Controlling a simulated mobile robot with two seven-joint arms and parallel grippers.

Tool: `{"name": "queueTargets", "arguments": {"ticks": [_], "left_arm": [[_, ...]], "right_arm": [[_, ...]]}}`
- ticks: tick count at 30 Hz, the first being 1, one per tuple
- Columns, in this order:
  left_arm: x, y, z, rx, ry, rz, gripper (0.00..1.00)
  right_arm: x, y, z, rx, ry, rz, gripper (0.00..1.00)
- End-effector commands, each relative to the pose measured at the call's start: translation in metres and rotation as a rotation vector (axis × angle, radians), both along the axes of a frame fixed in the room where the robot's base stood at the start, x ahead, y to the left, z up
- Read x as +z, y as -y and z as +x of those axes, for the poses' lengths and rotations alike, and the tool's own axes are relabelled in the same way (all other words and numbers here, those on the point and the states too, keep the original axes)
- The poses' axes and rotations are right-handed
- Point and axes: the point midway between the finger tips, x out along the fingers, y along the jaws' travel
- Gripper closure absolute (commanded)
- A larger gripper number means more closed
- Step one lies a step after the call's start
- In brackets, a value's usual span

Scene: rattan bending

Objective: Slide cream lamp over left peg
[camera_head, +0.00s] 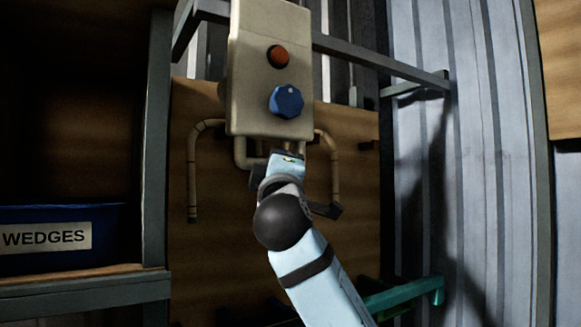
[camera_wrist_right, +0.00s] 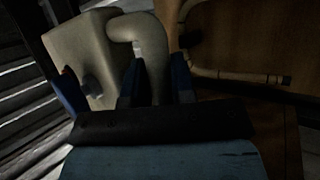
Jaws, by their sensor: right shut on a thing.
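No plain lamp shape shows; the cream thing is a box (camera_head: 252,75) with a round red-orange button or light (camera_head: 278,56) and a blue knob (camera_head: 286,101). A thick cream bent pipe (camera_head: 241,154) joins its lower end. My right gripper (camera_head: 281,157) is at that lower end. In the right wrist view the cream pipe (camera_wrist_right: 152,62) runs down between the fingers, which are shut on it; the box (camera_wrist_right: 85,50) is beside it. I cannot pick out the left peg; the box may hide it. My left gripper is not in view.
A bent cane (camera_head: 192,170) shows left of the box and another (camera_head: 333,165) right of it, before a wooden board (camera_head: 225,250). A grey metal bar (camera_head: 385,62) crosses behind the box. A blue bin labelled WEDGES (camera_head: 60,260) sits on the left shelf.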

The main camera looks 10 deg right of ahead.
Motion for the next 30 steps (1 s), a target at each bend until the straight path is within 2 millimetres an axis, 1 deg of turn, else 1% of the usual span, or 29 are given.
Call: {"name": "queueTargets", "arguments": {"ticks": [9,10,11,19,22,26,30], "left_arm": [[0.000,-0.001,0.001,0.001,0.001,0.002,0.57],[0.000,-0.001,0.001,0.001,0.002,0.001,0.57],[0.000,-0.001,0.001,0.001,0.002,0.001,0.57],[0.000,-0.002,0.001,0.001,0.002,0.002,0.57],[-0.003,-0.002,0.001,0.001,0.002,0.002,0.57],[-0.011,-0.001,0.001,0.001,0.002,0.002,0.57],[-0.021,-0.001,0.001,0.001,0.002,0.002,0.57]], "right_arm": [[-0.001,-0.003,-0.001,0.004,-0.001,-0.001,1.00],[-0.001,-0.003,-0.001,0.005,-0.001,0.000,0.70],[-0.001,-0.003,-0.001,0.005,-0.001,0.000,0.67],[-0.001,-0.002,-0.001,0.002,0.000,0.000,0.67],[-0.005,-0.002,-0.006,0.003,0.001,-0.001,0.67],[-0.017,-0.004,-0.023,0.006,0.000,0.001,0.67],[-0.035,-0.007,-0.050,0.007,-0.001,0.002,0.67]]}}
